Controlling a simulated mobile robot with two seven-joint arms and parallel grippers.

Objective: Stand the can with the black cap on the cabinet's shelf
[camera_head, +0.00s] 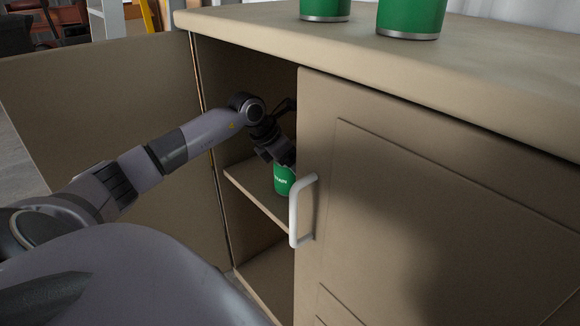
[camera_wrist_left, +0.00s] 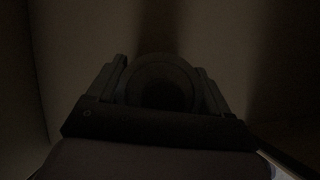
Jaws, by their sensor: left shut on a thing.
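A green can (camera_head: 284,180) is inside the open cabinet (camera_head: 400,180), at or just above its shelf (camera_head: 262,201). My left gripper (camera_head: 281,158) reaches in from above and is shut on the can's top. The can looks upright; its right part is hidden behind the closed door, and I cannot tell whether its base touches the shelf. In the dark left wrist view the can's round top (camera_wrist_left: 162,82) sits between the two fingers of my left gripper (camera_wrist_left: 165,88). The cap's colour is unclear there. My right gripper is not in view.
The left door (camera_head: 100,120) stands open; the right door (camera_head: 430,210), with a white handle (camera_head: 295,212), is closed beside my left forearm. Two more green cans (camera_head: 412,15) stand on the cabinet top (camera_head: 440,55). A lower compartment (camera_head: 268,270) lies below the shelf.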

